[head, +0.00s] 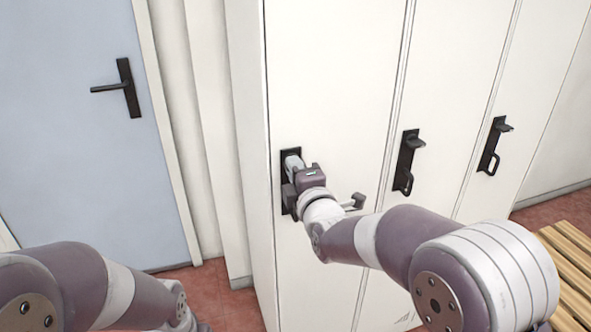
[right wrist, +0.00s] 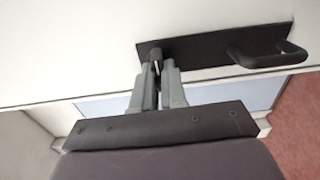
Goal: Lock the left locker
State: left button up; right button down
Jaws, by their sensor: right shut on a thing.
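The left locker (head: 330,70) is a tall white door, and it looks closed. Its black lock plate (head: 283,170) is partly hidden by my right gripper (head: 293,162). The plate (right wrist: 190,50) also shows in the right wrist view, with a black loop handle (right wrist: 270,55) at its right. My right gripper (right wrist: 158,72) is at the plate, shut on the small dark lock knob (right wrist: 155,67), which its fingers mostly hide. The knob's exact turn cannot be told. My left arm comes in at the lower left of the head view; its gripper is out of the picture.
Two more white lockers with black latches (head: 407,160) (head: 491,150) stand to the right. A blue door (head: 70,150) with a black lever handle (head: 128,88) is at the left. A slatted wooden bench (head: 575,260) is at the lower right. The floor is red.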

jog(key=c, duration=1.2)
grip_release()
jog(key=v, duration=1.2)
jog(key=shift+s+d, duration=0.1)
jog(key=shift+s, duration=0.2)
